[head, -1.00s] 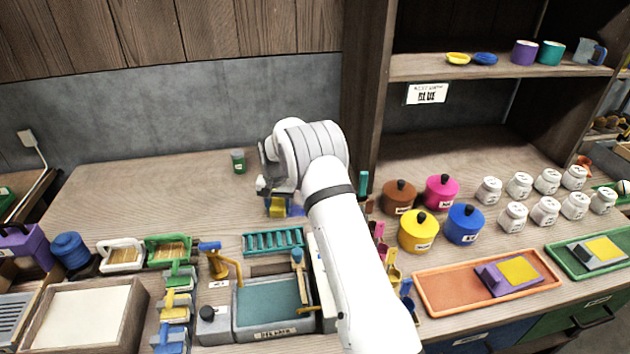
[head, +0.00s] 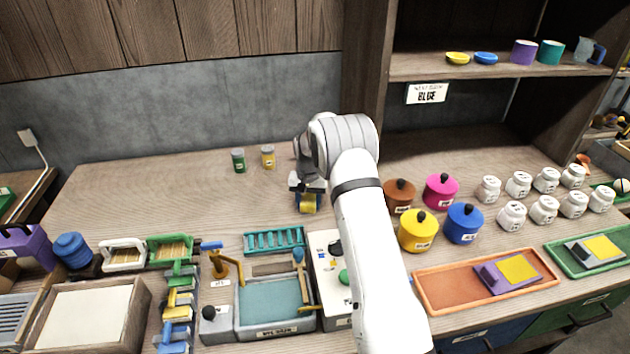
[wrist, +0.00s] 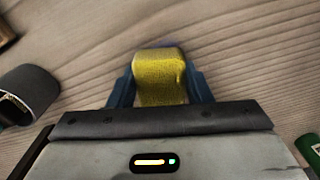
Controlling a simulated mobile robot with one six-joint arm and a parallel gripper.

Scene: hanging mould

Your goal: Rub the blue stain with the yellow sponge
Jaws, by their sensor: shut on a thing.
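My gripper (head: 308,204) is shut on the yellow sponge (head: 308,209), low over the wooden worktop behind the white panel. In the wrist view the yellow sponge (wrist: 160,80) sits between the blue fingers of my gripper (wrist: 160,92). A white panel (head: 322,290) stands right of the sink, with a dark spot and a green spot on it.
A grey sink (head: 270,300) and a teal rack (head: 274,241) are left of the panel. Coloured pots, including a blue pot (head: 464,224), stand to the right. The worktop at back left is mostly clear.

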